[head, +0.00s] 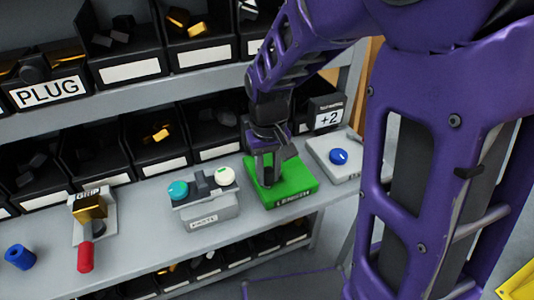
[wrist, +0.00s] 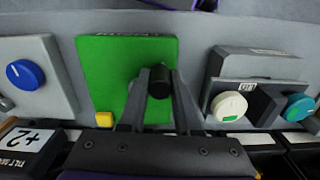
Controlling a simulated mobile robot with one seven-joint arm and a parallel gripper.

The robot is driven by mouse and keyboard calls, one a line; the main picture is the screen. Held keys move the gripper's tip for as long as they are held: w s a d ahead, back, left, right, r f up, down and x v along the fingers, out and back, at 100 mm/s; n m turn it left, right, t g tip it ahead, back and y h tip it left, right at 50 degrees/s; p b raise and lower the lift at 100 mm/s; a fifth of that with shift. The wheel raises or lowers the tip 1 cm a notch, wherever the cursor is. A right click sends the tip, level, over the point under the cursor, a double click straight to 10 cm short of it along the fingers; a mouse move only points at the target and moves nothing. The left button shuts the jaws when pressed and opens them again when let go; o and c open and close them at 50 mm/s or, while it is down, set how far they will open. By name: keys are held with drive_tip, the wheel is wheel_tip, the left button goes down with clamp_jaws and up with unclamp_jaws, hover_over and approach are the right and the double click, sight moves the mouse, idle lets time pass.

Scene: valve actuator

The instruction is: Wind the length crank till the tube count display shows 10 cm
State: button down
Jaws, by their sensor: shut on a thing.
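The length crank stands on a green base (head: 290,191) on the grey shelf, right of centre in the head view. In the wrist view the green base (wrist: 104,65) shows with a black knob (wrist: 159,80) on it. My gripper (head: 266,180) reaches down over the base. Its two fingers (wrist: 159,92) are shut on the black knob, one on each side. In the head view the gripper hides the crank. A small display (head: 328,119) reads "+2"; its small label looks like tilt. I cannot make out any display reading in cm.
A grey box (head: 208,211) with teal and white buttons stands left of the base. A grey panel with a blue knob (head: 339,156) is to its right. A red-handled lever (head: 86,255) and a blue cylinder (head: 19,257) are farther left. Black bins stand behind.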

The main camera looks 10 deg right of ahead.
sight(266, 169)
drive_tip(key=shift+w+a+m, duration=0.1)
drive_tip(key=shift+a+m, duration=0.1)
drive_tip(key=shift+m, duration=0.4)
drive_tip(key=c, duration=0.6)
unclamp_jaws()
wheel_tip(266, 169, up, 17)
drive_tip(key=p, duration=0.3)
drive_tip(key=shift+r, duration=0.2)
drive_tip(key=shift+w, duration=0.1)
